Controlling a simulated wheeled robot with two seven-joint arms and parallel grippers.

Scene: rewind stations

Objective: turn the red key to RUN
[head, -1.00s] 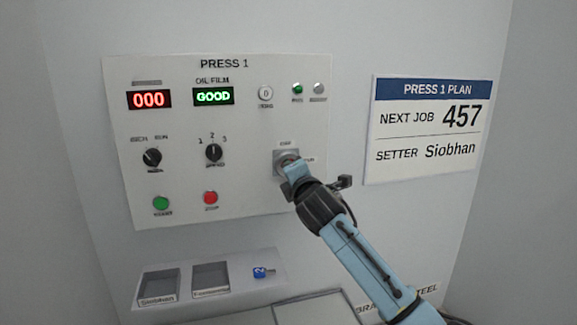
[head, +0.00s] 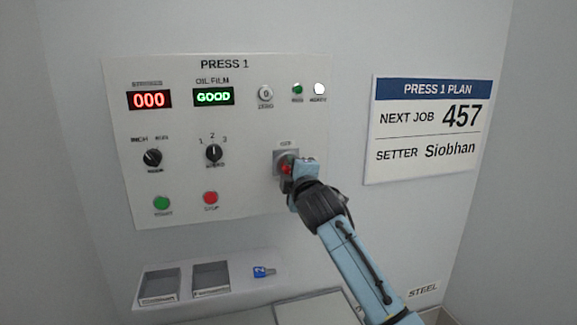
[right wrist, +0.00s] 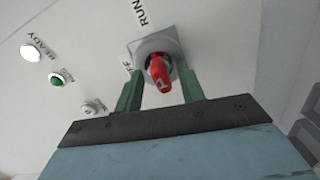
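The red key (head: 286,168) sits in its square grey switch plate (head: 278,157) at the lower right of the PRESS 1 panel. In the right wrist view the red key (right wrist: 160,73) bears a "1" and its grip looks in line with the RUN label (right wrist: 141,12). My right gripper (head: 293,172) is at the switch. In the right wrist view its green fingers (right wrist: 158,85) stand apart on both sides of the key, with visible gaps. The white READY lamp (head: 319,89) is lit. My left gripper is not in view.
The panel (head: 235,130) also carries knobs, a green and a red button (head: 210,198), and displays reading 000 and GOOD. Below, a shelf holds two grey trays (head: 158,284) and a blue key tagged 2 (head: 263,271). A plan sign (head: 425,130) hangs at right.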

